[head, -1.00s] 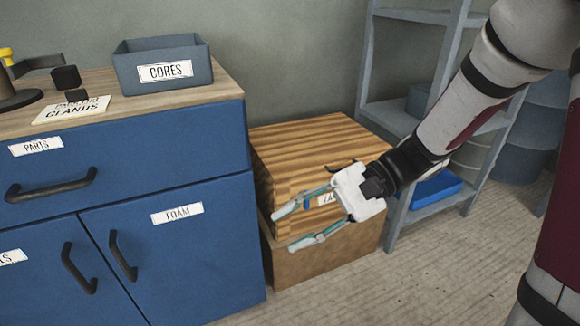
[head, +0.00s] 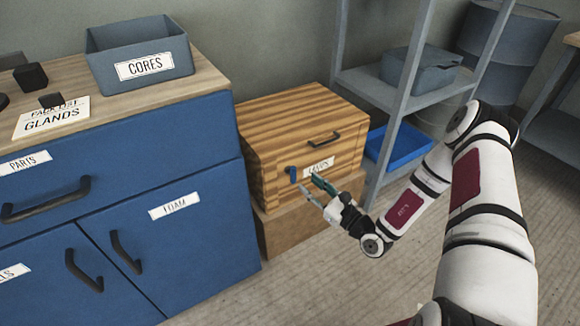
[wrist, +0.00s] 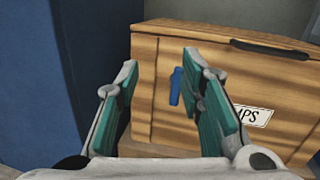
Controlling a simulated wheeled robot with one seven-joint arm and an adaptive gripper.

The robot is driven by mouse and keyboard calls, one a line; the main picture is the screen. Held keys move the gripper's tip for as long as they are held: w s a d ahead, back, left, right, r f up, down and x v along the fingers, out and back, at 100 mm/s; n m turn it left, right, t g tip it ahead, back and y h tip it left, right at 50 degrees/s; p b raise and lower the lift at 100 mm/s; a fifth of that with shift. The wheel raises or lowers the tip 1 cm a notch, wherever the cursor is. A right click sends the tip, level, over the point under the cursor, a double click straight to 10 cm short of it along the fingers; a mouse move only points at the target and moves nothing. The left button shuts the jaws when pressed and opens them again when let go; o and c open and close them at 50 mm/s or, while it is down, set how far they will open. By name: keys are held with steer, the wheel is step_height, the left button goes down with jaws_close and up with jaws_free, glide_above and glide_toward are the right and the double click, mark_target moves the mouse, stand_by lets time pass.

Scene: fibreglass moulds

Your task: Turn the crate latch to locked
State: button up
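The wooden crate (head: 275,134) stands on a brown box between the blue cabinet and the grey shelf. Its blue latch (head: 293,174) is on the front face, left of the white label, and hangs roughly vertical. In the wrist view the latch (wrist: 176,86) shows between the fingers, close to the right one. My gripper (head: 311,189) is in front of the crate, just right of and below the latch in the head view. The fingers appear short of the latch; exact distance is unclear.
A dark handle (head: 324,139) sticks out of the crate front at the upper right. The blue cabinet (head: 200,165) stands close on the left. The shelf (head: 390,95) with a blue tray (head: 395,147) stands on the right. The floor in front is clear.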

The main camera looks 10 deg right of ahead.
mark_target(295, 173)
step_height(295, 173, down, 5)
steer(key=d+m+h, duration=0.2)
steer(key=m+h, duration=0.1)
steer(key=shift+t, duration=0.3)
steer(key=b+x, duration=0.3)
steer(key=x, duration=1)
steer(key=shift+w+a, duration=0.2)
steer(key=shift+c, duration=0.6)
jaws_close()
